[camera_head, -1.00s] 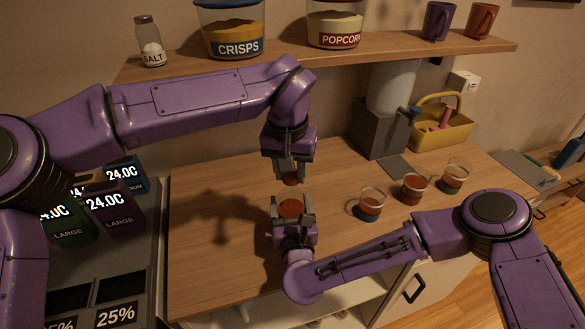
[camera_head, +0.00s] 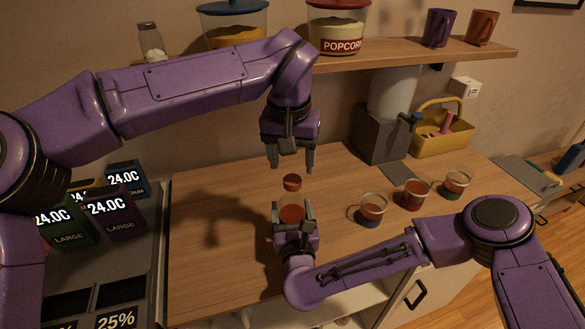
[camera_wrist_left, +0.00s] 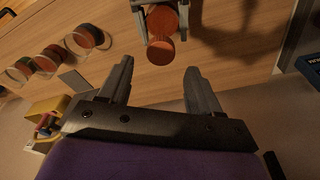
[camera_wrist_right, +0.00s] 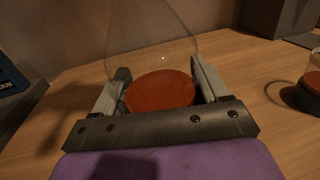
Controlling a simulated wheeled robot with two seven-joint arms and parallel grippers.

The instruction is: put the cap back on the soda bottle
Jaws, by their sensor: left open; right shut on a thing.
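The clear soda bottle (camera_head: 291,213) holds red-brown liquid and stands upright in the middle of the counter. My right gripper (camera_head: 292,208) is shut around its lower body. The red-brown cap (camera_head: 292,183) sits at the top of the bottle; whether it is fully seated cannot be told. My left gripper (camera_head: 291,166) is open and empty just above the cap. In the left wrist view the cap (camera_wrist_left: 160,53) lies just past the open fingertips. In the right wrist view the bottle (camera_wrist_right: 155,45) shows its clear shoulder between the fingers; its top is out of frame.
Several small glasses of red drink (camera_head: 414,194) stand to the right. A grey dispenser (camera_head: 378,135) and a yellow caddy (camera_head: 440,138) stand behind them. A shelf (camera_head: 400,57) with jars and mugs runs above. Dark boxes (camera_head: 112,210) stand at left.

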